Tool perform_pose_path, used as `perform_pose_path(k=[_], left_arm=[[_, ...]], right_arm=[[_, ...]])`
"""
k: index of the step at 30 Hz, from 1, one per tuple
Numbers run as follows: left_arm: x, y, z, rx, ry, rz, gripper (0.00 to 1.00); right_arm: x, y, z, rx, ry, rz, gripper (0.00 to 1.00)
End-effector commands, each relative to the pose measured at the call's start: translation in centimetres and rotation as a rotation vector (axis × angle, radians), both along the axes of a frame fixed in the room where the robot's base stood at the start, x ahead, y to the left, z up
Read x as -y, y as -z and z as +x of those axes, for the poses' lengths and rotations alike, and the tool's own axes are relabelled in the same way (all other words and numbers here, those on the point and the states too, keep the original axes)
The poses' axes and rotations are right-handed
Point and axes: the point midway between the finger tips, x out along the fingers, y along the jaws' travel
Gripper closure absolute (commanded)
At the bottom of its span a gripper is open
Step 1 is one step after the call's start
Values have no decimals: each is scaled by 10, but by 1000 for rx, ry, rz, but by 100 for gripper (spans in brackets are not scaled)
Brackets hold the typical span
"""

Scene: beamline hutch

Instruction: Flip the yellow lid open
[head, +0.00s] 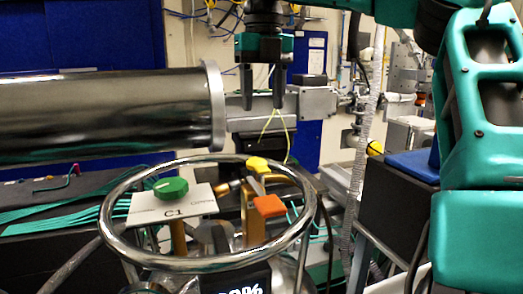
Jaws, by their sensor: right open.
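My right gripper (263,104) hangs at the top middle of the head view, its two dark fingers pointing down. The fingers are apart with nothing between them. A small yellow piece (257,165) shows below the gripper, at the far side of a round metal ring. It may be the yellow lid, but I cannot tell whether it is a lid or a knob. The gripper appears above it and does not touch it. My left gripper is not in view.
The metal ring (123,254) surrounds a green knob (171,188) on a white "C1" plate (145,211) and an orange piece (269,206). A large metal cylinder (100,108) fills the left. A dark box with a blue top (411,163) stands right.

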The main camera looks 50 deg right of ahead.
Motion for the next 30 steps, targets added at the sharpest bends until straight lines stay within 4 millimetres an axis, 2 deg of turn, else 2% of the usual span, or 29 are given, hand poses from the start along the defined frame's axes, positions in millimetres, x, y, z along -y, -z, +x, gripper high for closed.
perform_pose_path(k=[4,8,21,25,30], left_arm=[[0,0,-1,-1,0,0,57],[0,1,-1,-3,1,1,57],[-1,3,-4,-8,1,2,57],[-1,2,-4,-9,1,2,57],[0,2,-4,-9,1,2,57]], right_arm=[[-1,-1,-1,-4,0,-11,47],[-1,11,-1,-6,0,-11,47],[-1,98,-1,-6,0,-9,47],[-1,114,-1,-5,0,-10,47],[-1,125,-1,-3,1,-10,47]])
